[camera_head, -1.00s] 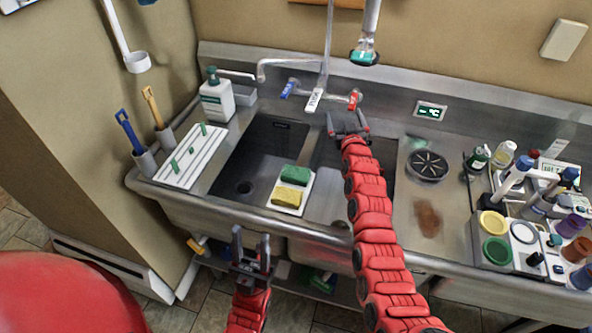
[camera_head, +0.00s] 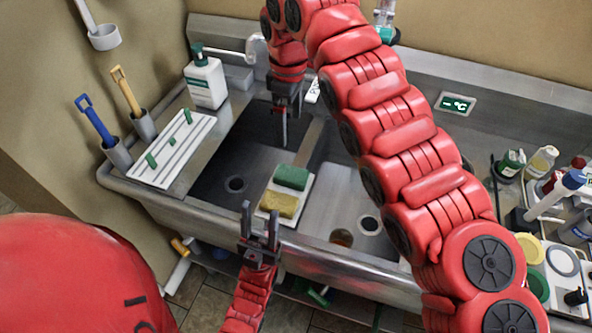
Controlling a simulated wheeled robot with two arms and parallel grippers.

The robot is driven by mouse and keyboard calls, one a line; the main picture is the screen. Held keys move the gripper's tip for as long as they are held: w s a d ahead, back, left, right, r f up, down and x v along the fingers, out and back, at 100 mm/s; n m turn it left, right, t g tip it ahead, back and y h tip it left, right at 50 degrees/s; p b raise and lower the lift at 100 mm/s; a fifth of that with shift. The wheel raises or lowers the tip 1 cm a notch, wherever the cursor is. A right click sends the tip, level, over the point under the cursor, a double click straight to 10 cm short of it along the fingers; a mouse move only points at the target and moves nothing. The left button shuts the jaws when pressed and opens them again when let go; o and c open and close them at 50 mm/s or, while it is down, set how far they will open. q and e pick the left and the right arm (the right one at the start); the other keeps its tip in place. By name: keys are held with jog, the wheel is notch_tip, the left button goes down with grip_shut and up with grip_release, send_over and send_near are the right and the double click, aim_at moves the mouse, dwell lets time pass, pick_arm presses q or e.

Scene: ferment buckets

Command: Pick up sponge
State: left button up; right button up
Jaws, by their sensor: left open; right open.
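A green sponge (camera_head: 291,177) and a yellow sponge (camera_head: 279,204) lie on a small white tray (camera_head: 304,194) at the divider between the two sink basins. My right gripper (camera_head: 284,140) points down over the left basin, behind and a little left of the green sponge. It is open and empty, seen nearly edge-on. My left gripper (camera_head: 260,218) is open and empty at the sink's front edge, its fingers pointing up just in front of the yellow sponge. In this view its fingertips come close to the tray; I cannot tell the gap in depth.
A soap bottle (camera_head: 206,80) stands at the back left. A white ribbed board (camera_head: 172,150) lies on the left drainboard beside brushes in holders. Bottles and jars crowd the right counter. A faucet (camera_head: 256,48) stands behind the left basin (camera_head: 215,168), which looks empty.

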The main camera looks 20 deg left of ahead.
jog(key=p, duration=0.3)
send_over(291, 174)
notch_tip(291, 174, down, 11)
jog(key=shift+s+r, duration=0.1)
jog(key=shift+f, duration=0.35)
jog(key=shift+f+p, duration=0.35)
jog(key=shift+p, duration=0.25)
notch_tip(291, 174, down, 4)
jog(key=shift+r+p, duration=0.1)
jog(key=shift+p, duration=1.1)
jog(key=shift+f, duration=0.5)
jog(key=c, duration=1.3)
